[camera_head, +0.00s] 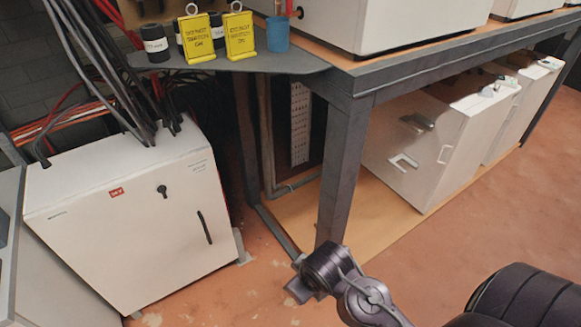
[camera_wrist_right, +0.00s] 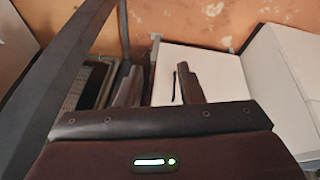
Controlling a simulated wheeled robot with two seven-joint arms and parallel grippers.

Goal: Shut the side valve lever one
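I cannot clearly make out side valve lever one in either view. A white cabinet (camera_head: 130,225) stands at the left in the head view, with a small black knob (camera_head: 162,191) and a slim black handle (camera_head: 204,227) on its front. My right gripper (camera_wrist_right: 160,68) shows in the right wrist view, with its two fingers apart and nothing between them. Beyond the fingers is a white cabinet face (camera_wrist_right: 215,70) with a dark slim handle. My right arm comes in from the lower right in the head view. My left gripper is out of view.
A dark-framed bench (camera_head: 345,165) stands in the middle, with white units (camera_head: 430,145) on its lower shelf. Yellow signs (camera_head: 198,38), black cylinders and a blue cup (camera_head: 277,34) stand on a grey shelf. Cables hang above the left cabinet. The orange floor (camera_head: 480,235) at right is clear.

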